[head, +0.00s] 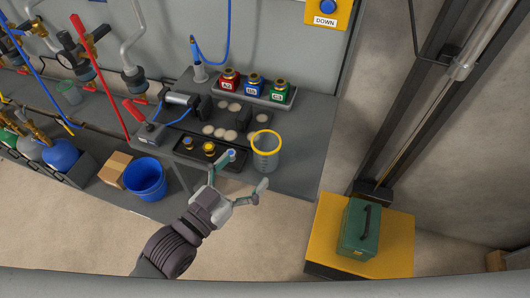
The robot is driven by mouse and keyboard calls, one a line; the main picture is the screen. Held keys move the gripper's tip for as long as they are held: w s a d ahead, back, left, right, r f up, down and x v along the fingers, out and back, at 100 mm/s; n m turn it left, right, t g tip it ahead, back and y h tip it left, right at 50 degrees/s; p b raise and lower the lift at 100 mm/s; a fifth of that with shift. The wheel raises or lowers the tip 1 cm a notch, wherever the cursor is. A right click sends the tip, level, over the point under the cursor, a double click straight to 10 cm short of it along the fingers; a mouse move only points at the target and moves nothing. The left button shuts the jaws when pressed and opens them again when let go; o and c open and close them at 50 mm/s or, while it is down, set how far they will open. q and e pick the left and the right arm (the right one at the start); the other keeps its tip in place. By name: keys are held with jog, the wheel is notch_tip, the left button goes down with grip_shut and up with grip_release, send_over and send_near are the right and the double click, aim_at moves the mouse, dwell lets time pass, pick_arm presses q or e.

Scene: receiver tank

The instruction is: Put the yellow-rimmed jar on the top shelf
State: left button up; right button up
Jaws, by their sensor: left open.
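The yellow-rimmed jar (266,158) is a clear, cup-like container standing upright near the front edge of the grey bench (300,160). My left gripper (247,170) is open and empty, in front of the bench edge. Its fingers spread toward the jar, with one tip left of it and the other just below it in the picture. I cannot tell whether either finger touches the jar. My right gripper is not in view. I cannot make out a top shelf in this view.
Red, blue and green labelled bottles (254,85) stand in a rack behind the jar. A black tray (208,152) with small fittings lies left of it. A green case (359,230) sits on a yellow platform (398,245) at right.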

aim_at(274, 135)
pick_arm(q)
jog(key=x, duration=0.3)
jog(key=shift+w+d, duration=0.2)
jog(key=shift+w, duration=0.1)
jog(key=x, duration=0.4)
jog(key=shift+w+f+p, duration=0.2)
jog(key=shift+w+p, duration=0.2)
jog(key=shift+w, duration=0.1)
jog(key=shift+w+d, duration=0.2)
jog(key=shift+c, duration=0.4)
jog(key=c, duration=1.3)
jog(key=shift+r, duration=0.1)
